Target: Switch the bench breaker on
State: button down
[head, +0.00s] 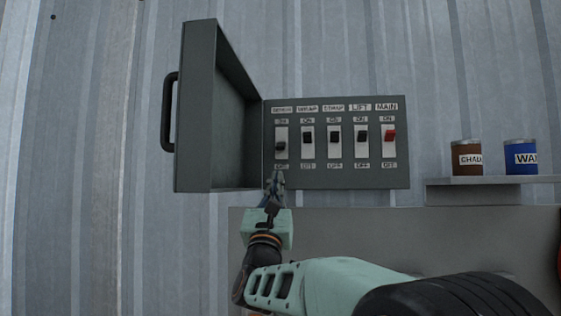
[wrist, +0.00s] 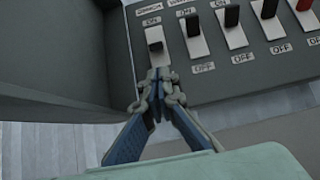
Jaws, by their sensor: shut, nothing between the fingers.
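The open breaker box (head: 337,182) on the wall holds a row of several switches. The bench breaker (head: 281,146) is the leftmost; its black lever sits lower on its white plate than the other levers, toward OFF. It also shows in the wrist view (wrist: 155,47). My gripper (head: 276,178) is shut and empty, with its tips just below the bench lever. In the wrist view, the shut fingertips (wrist: 160,76) are over the lower end of that switch's plate and hide its OFF label. A small gap shows between tips and lever; whether the tips touch the plate I cannot tell.
The box's door (head: 197,110) stands open on the left, close beside the bench switch. Neighbouring black levers (head: 308,137) and the red MAIN lever (head: 389,134) are up. A shelf (head: 480,181) with brown and blue cans is at right.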

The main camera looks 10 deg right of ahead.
aim_at(281, 160)
jog(key=p+x, duration=0.1)
jog(key=x, duration=0.7)
jog(key=shift+w+d+r, duration=0.1)
jog(key=shift+w+r, duration=0.1)
jog(key=shift+w, duration=0.1)
jog(key=shift+s+a+r+p, duration=0.1)
jog(key=shift+a+p, duration=0.1)
jog(key=shift+p, duration=0.1)
